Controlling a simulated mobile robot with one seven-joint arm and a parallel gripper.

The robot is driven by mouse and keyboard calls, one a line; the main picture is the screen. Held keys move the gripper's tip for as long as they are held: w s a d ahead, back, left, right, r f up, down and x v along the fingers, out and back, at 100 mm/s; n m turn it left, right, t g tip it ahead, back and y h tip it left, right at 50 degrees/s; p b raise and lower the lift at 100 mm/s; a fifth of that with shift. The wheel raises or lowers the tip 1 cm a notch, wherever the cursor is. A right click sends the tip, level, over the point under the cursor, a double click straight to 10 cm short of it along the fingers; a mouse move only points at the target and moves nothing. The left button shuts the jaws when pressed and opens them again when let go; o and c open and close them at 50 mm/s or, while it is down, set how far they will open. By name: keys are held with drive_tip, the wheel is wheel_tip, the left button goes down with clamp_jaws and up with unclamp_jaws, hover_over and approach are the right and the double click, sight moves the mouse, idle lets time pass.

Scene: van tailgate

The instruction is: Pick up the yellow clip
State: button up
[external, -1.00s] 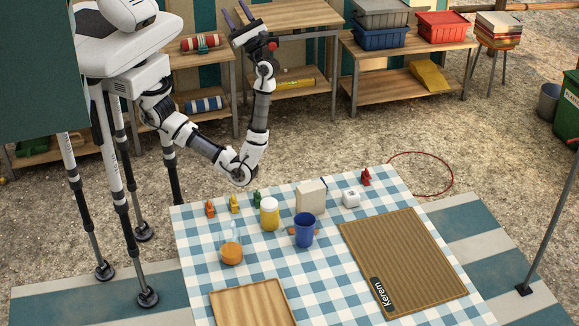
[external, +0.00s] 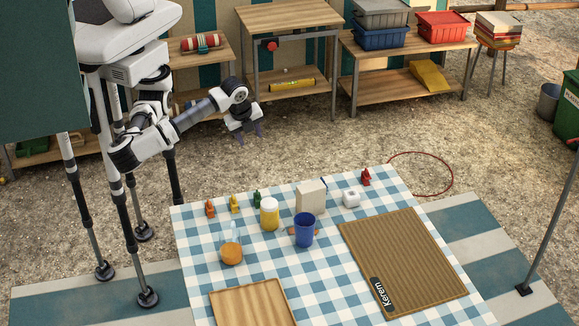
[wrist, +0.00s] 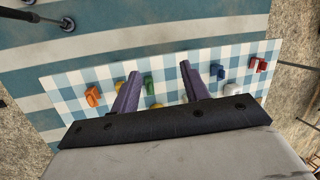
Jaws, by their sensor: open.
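The yellow clip (external: 235,204) stands near the far left edge of the checked cloth in the external view. It is between an orange clip (external: 210,208) on its left and a green clip (external: 257,198) on its right. My gripper (external: 250,138) is open and empty, fingers pointing down, well above and behind the clips. In the wrist view its two purple fingers (wrist: 159,69) are spread over the cloth. The orange clip (wrist: 92,97) and green clip (wrist: 148,84) show there; the yellow clip is largely hidden by the left finger.
A yellow jar (external: 269,214), white carton (external: 311,197), blue cup (external: 304,231) and orange-filled flask (external: 231,250) stand close in front or to the right. A red clip (external: 367,177) and white block (external: 351,199) are farther right. A ribbed mat (external: 400,260) lies at right.

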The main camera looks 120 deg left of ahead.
drive_tip(key=d+f+m+h, duration=0.1)
drive_tip(key=d+f+h, duration=0.2)
drive_tip(key=d, duration=0.8)
drive_tip(key=p, duration=0.1)
hover_over(233, 196)
drive_tip(key=shift+h, duration=0.3)
drive_tip(key=f, duration=0.7)
drive_tip(key=shift+s+a+f, duration=0.1)
drive_tip(key=shift+s+f, duration=0.25)
drive_tip(key=shift+f, duration=0.05)
drive_tip(key=shift+w+f+p, duration=0.15)
drive_tip(key=shift+f+p, duration=0.25)
drive_tip(key=shift+f, duration=1.15)
drive_tip(key=shift+w+f+p, duration=0.15)
drive_tip(key=shift+f+p, duration=0.2)
drive_tip(key=shift+f, duration=1.15)
drive_tip(key=shift+c, duration=0.3)
clamp_jaws()
